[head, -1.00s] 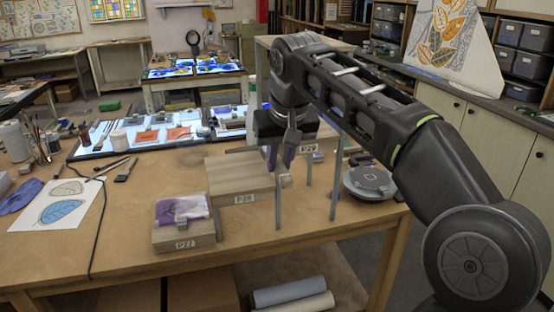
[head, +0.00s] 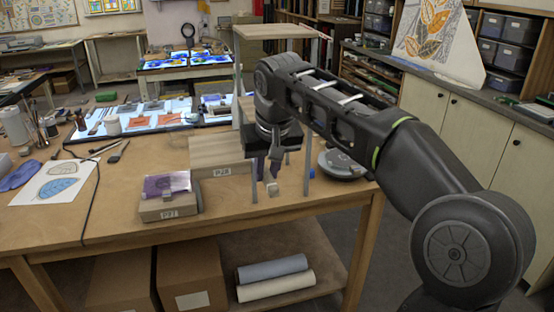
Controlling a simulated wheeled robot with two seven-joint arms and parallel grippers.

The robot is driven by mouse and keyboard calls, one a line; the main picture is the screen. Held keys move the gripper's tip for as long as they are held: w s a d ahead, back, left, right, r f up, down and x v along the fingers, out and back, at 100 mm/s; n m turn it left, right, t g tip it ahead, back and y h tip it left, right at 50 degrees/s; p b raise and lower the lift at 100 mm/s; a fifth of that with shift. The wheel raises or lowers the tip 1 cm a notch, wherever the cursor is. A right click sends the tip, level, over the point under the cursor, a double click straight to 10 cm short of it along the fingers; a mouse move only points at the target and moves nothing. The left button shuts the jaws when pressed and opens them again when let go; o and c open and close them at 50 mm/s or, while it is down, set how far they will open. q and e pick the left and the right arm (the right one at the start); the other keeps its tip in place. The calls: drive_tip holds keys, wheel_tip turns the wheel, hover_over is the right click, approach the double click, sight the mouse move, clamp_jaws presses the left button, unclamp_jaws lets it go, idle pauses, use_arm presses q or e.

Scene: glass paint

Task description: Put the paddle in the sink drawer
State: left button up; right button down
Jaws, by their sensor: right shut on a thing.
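My right gripper (head: 268,171) comes in from the right and points down over the wooden table, between thin grey posts. It is shut on a small pale block-like thing (head: 272,188) at its fingertips. Most of that thing is hidden by the gripper, and I cannot tell whether it is the paddle. No sink drawer can be made out in the head view. My left gripper is not in view.
A thin grey post (head: 253,183) and another post (head: 307,160) stand close to the gripper. A block labelled P27 (head: 170,211) and a wooden block labelled P28 (head: 217,150) are to the left. A round grey device (head: 343,163) sits to the right.

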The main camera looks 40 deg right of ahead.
drive_tip(key=a+f+n, duration=0.1)
drive_tip(key=a+f, duration=0.4)
drive_tip(key=f, duration=0.3)
drive_tip(key=w+a+f+n+y, duration=0.1)
drive_tip(key=a+f, duration=0.4)
drive_tip(key=f, duration=0.4)
drive_tip(key=a+f+n, duration=0.1)
drive_tip(key=a+f, duration=0.4)
drive_tip(key=f, duration=0.3)
drive_tip(key=shift+w+a+f+n, duration=0.15)
drive_tip(key=shift+a+f+n, duration=0.1)
drive_tip(key=shift+a+n, duration=0.1)
